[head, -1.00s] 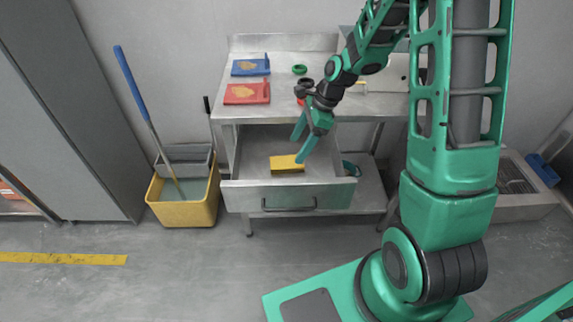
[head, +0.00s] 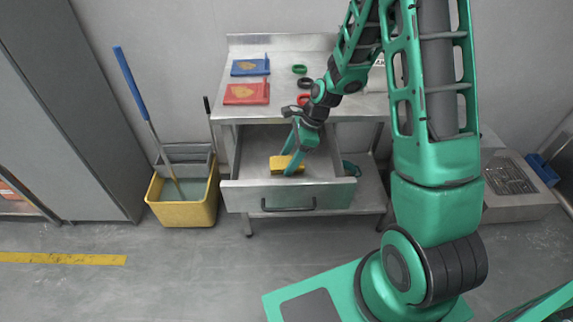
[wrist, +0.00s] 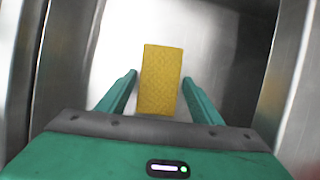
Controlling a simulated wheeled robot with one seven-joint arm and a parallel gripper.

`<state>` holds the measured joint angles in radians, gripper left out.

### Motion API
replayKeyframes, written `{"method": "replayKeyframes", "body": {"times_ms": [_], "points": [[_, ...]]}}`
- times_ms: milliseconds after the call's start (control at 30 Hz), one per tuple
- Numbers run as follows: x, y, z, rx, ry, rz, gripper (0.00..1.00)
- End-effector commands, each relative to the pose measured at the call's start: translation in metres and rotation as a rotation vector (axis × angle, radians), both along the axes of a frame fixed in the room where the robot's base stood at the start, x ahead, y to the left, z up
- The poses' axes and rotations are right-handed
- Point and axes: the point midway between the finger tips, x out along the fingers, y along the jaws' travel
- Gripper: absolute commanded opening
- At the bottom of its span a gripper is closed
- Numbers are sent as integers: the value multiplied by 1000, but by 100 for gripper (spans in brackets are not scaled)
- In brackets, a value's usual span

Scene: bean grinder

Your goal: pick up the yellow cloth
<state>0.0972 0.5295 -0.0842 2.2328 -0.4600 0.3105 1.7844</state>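The yellow cloth (head: 278,163) is a folded block lying in the open metal drawer (head: 240,196). In the wrist view the cloth (wrist: 160,75) lies between my two fingers, with its long side running along them. My gripper (head: 293,168) reaches down into the drawer at the cloth. In the wrist view my gripper (wrist: 159,82) is open, with a gap between the cloth and each finger. In the head view a finger covers part of the cloth.
The drawer walls stand close on both sides of my gripper. On the table (head: 285,68) above lie a blue board (head: 250,67), a red board (head: 246,94) and small rings. A yellow mop bucket (head: 185,212) stands to the left on the floor.

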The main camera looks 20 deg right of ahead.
Motion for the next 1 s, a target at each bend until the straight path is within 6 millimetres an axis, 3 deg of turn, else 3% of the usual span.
{"method": "replayKeyframes", "body": {"times_ms": [33, 100, 133, 467, 633, 767, 1000], "points": [[0, 0, 0, 0, 0, 0, 46], [0, 0, 0, 0, 0, 0, 30], [0, 0, 0, 0, 0, 0, 26], [0, 0, 2, 0, 0, 1, 26], [1, 0, 12, 0, -2, 0, 26], [1, 0, 30, 0, -5, 1, 26], [2, 0, 91, 0, -8, 1, 26]]}}
